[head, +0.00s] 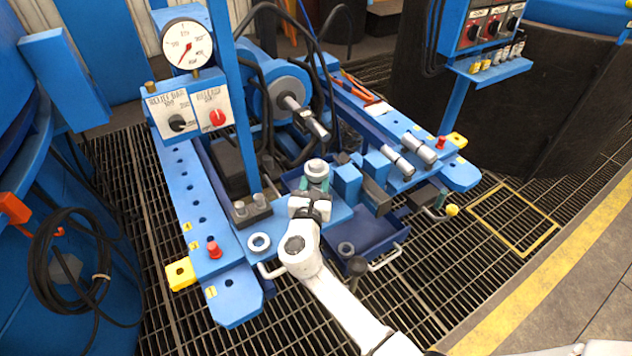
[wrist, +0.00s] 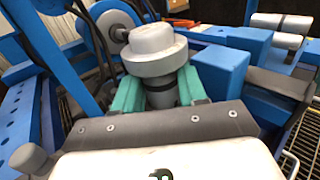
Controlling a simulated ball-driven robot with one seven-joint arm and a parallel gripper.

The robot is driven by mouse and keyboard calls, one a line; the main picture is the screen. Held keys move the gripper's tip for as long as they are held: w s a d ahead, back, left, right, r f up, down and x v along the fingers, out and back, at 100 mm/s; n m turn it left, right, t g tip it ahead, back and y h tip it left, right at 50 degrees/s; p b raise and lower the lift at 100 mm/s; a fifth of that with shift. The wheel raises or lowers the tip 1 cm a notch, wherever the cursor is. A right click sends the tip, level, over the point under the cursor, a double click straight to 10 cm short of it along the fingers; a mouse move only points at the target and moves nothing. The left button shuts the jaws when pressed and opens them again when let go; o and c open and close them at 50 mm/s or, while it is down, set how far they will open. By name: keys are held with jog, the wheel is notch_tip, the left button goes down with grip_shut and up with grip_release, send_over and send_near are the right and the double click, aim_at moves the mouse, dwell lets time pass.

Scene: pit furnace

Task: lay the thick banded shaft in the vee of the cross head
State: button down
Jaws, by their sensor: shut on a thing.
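My gripper (head: 315,186) is shut, its teal fingers on either side of a silver stepped shaft (head: 317,168). In the wrist view the held shaft (wrist: 155,50) stands roughly upright, with a wide rounded collar above the fingers and a dark band below. Its lower end is hidden by my gripper. Just right of it are two blue blocks (head: 347,181) with a dark piece between them; I cannot tell whether these form the cross head's vee. Two more silver cylinders with dark bands (head: 398,163) lie on the right blue beam, apart from my gripper.
A blue post and gauge (head: 187,45) stand at the back left. The ram (head: 300,115) and black hoses are behind my gripper. A ring (head: 259,242) and dark block (head: 251,211) sit to the left. A blue tray (head: 375,232) lies below right. Open grating surrounds the frame.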

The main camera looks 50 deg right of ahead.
aim_at(316, 167)
jog(key=shift+r+p, duration=2.75)
jog(key=shift+r, duration=0.75)
